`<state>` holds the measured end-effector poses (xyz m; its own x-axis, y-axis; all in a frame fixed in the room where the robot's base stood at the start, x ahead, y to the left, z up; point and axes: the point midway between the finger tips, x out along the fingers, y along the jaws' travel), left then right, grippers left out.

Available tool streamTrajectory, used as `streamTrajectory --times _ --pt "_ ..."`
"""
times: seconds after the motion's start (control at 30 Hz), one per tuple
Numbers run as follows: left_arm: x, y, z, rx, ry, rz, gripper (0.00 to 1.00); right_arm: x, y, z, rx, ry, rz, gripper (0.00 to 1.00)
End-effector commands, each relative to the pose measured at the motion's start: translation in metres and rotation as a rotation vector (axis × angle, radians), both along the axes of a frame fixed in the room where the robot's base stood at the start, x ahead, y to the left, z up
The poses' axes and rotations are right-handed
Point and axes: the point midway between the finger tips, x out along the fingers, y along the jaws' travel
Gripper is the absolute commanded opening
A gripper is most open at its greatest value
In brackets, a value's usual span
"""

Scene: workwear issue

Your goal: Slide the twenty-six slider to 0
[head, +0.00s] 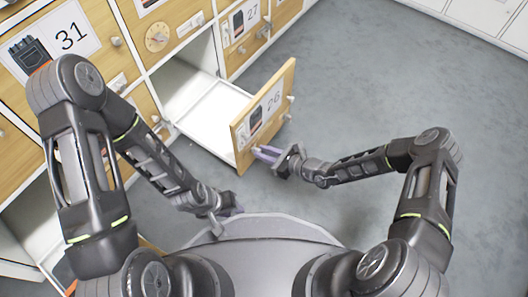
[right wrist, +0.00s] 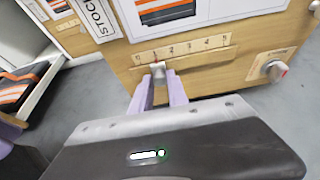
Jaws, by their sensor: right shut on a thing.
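The wooden front numbered 26 (head: 265,110) stands pulled out from the cabinet, with a white tray behind it. In the right wrist view its slider is a small pale knob (right wrist: 158,67) in a slot under a printed number scale (right wrist: 190,46). The knob sits towards the low, left end, near the 1. My right gripper (head: 264,153) has its purple fingers on either side of the knob and is shut on it; it also shows in the right wrist view (right wrist: 159,92). My left gripper (head: 230,207) hangs low near my base, away from the front; its fingers are unclear.
Neighbouring fronts 27 (head: 245,20) and 31 (head: 55,45) are on the cabinet at the left. A round knob (right wrist: 274,70) sticks out right of the slider. An open compartment with orange-striped clothing (right wrist: 15,88) shows at left. Grey floor at the right is clear.

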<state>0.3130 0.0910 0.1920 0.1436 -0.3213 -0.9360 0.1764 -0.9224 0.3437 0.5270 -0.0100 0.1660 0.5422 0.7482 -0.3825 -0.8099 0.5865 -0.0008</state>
Motion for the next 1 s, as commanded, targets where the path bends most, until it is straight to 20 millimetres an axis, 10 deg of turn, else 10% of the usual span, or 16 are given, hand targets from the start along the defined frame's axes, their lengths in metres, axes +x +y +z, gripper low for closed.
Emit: streamTrajectory --times 0.6,0.63,1.0 --pt "-0.005 -0.001 0.029 0.002 0.007 -0.005 0.33 -0.027 0.019 -0.001 0.001 0.004 0.004 0.00" --pt "-0.005 -0.001 0.029 0.002 0.007 -0.005 0.33 -0.027 0.020 -0.001 0.001 0.004 0.004 0.21" --pt "-0.005 -0.001 0.029 0.002 0.007 -0.005 0.33 -0.025 0.019 0.000 0.001 0.003 0.001 0.41"
